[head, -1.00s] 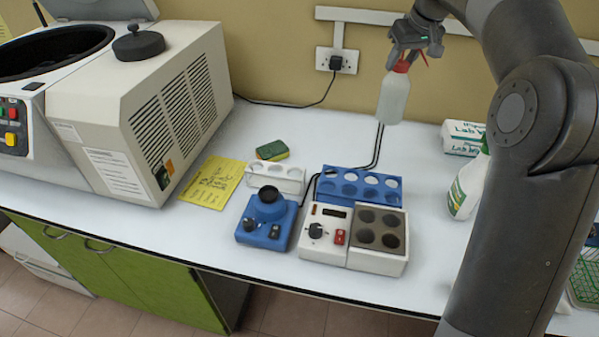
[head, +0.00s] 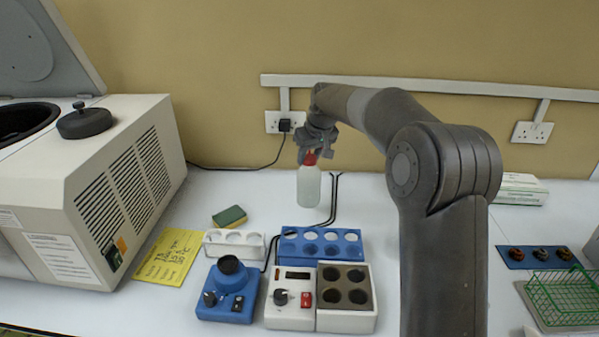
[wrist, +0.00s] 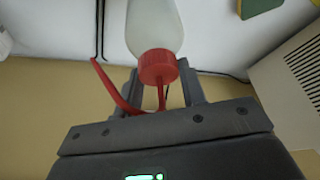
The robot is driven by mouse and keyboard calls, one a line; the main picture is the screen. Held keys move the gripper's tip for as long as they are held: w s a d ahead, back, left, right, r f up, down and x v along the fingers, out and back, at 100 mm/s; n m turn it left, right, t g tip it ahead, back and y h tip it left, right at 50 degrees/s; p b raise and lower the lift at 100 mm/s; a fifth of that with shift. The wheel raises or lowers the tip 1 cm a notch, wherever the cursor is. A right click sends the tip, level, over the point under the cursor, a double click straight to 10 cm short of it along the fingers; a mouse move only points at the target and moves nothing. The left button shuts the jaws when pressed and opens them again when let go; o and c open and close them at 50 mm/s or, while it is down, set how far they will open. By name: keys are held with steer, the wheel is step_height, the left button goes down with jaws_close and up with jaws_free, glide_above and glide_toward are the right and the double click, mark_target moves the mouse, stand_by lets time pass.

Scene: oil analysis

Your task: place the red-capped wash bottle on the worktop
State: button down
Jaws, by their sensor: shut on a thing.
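The red-capped wash bottle (head: 309,187) is a translucent white bottle with a red cap and a red spout. My gripper (head: 316,152) is shut on it at the cap and holds it upright from above. In the wrist view the red cap (wrist: 157,67) sits between the fingers of my gripper (wrist: 166,92), with the red tube bending to the left. The bottle's base is close to the white worktop (head: 225,188), behind the blue rack. I cannot tell whether the base touches the worktop.
In front of the bottle stand a blue rack (head: 320,234), a white rack (head: 234,238), a blue mixer (head: 228,290) and a white heating block (head: 293,313). A sponge (head: 229,217) and yellow note (head: 170,256) lie left. A large centrifuge (head: 110,160) fills the left side.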

mark_target(301, 169)
steer(key=shift+w+a+f, duration=0.2)
steer(key=shift+a+f, duration=0.2)
steer(key=shift+a, duration=0.2)
steer(key=shift+w+a+f, duration=0.2)
steer(key=shift+a+f, duration=0.15)
steer(key=shift+a, duration=0.25)
steer(key=shift+f, duration=2.05)
steer(key=c, duration=0.9)
jaws_free()
steer(key=shift+f, duration=0.1)
